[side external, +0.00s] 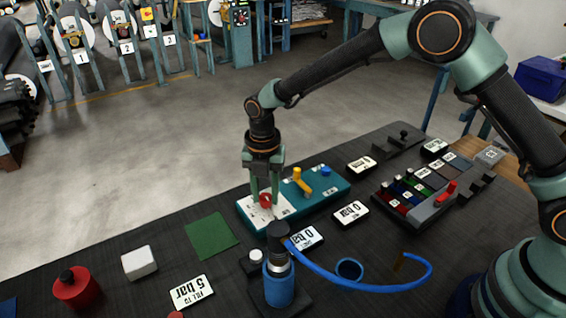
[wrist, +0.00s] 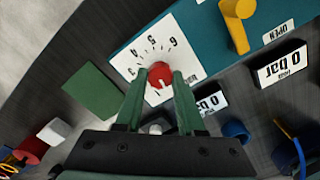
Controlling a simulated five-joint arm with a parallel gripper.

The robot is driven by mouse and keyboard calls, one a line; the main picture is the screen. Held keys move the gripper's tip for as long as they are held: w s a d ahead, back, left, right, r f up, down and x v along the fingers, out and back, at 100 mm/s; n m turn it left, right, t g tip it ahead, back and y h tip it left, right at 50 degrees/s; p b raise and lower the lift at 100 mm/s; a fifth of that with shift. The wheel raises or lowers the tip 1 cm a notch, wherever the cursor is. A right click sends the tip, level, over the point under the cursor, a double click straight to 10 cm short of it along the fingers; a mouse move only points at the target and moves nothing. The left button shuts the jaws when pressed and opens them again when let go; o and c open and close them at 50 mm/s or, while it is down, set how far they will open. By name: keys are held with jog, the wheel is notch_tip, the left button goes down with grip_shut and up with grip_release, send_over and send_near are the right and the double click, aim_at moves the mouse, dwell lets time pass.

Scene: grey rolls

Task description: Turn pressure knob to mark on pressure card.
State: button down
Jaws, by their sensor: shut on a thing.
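The red pressure knob (side external: 265,200) sits on a white dial (side external: 283,208) at the left end of a teal panel (side external: 320,203). In the wrist view the knob (wrist: 160,74) is between my fingertips and the dial (wrist: 184,42) shows 3, 4, 5 and 6 around it. A small pale mark shows on the knob's lower side; which number it points at is unclear. My gripper (side external: 265,197) points down and is shut on the knob; its fingers also show in the wrist view (wrist: 160,78). A white card (side external: 192,293) reading "5 bar" lies upside down at the front.
A yellow lever (side external: 301,182) and blue button (side external: 326,171) are on the panel. "0 bar" cards (side external: 351,213) lie nearby. A blue pump-like cylinder (side external: 279,280) with a blue hose (side external: 375,290) stands in front. A green square (side external: 211,236) lies left.

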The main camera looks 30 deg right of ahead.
jog(key=m, duration=0.5)
jog(key=shift+r, duration=0.1)
jog(key=m, duration=0.5)
jog(key=shift+m, duration=0.3)
jog(key=m, duration=0.4)
jog(key=shift+m, duration=0.3)
jog(key=m, duration=1.4)
jog(key=shift+m, duration=0.3)
jog(key=m, duration=0.8)
jog(key=shift+m, duration=0.4)
